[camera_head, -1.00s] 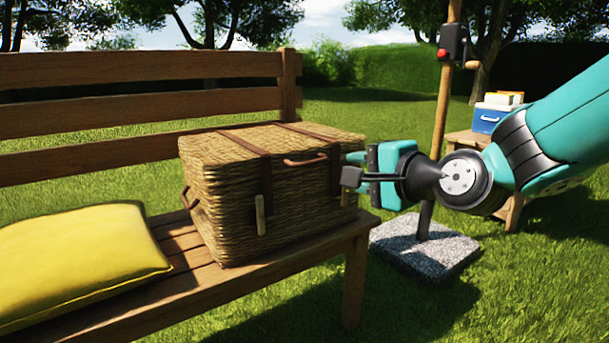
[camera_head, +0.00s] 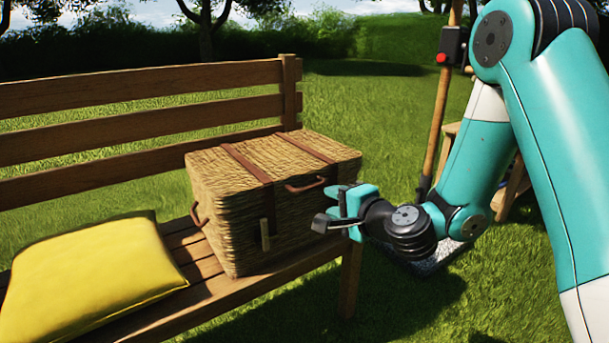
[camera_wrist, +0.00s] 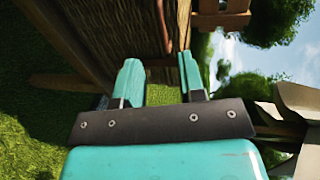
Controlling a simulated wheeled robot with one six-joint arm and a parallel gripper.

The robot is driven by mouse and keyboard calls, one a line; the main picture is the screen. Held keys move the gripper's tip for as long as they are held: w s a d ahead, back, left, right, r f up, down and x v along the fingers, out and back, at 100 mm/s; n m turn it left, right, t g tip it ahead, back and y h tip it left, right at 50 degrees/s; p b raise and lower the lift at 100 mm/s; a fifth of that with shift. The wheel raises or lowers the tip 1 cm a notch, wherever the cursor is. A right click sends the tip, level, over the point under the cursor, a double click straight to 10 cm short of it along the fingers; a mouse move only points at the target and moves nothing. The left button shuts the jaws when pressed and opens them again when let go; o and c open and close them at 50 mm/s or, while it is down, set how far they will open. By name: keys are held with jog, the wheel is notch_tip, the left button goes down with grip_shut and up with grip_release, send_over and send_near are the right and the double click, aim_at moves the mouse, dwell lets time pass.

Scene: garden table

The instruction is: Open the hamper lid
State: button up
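The wicker hamper (camera_head: 230,215) stands on the wooden bench with its lid (camera_head: 262,158) shut. Two brown leather straps run over the lid. A leather handle (camera_head: 305,185) sits at the lid's front edge. A wooden toggle (camera_head: 265,235) hangs on the front at the left strap; the front's right part is hidden behind my gripper. My gripper (camera_head: 336,203) is close to the hamper's front right, just right of and below the handle. In the wrist view my gripper (camera_wrist: 160,78) has its fingers apart, with wicker and brown leather beyond them. Nothing is clearly held.
The bench (camera_head: 215,305) has a slatted back behind the hamper. A yellow cushion (camera_head: 90,265) lies left of the hamper. A wooden pole (camera_head: 440,120) with a dark box and red knob (camera_head: 441,58) stands behind my arm. Open grass lies in front.

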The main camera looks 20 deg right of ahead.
aim_at(307, 190)
jog(key=p+x, duration=0.4)
jog(key=x, duration=0.7)
jog(key=shift+w+a+p, duration=0.15)
jog(key=shift+w+p, duration=0.15)
jog(key=shift+p, duration=0.1)
grip_shut()
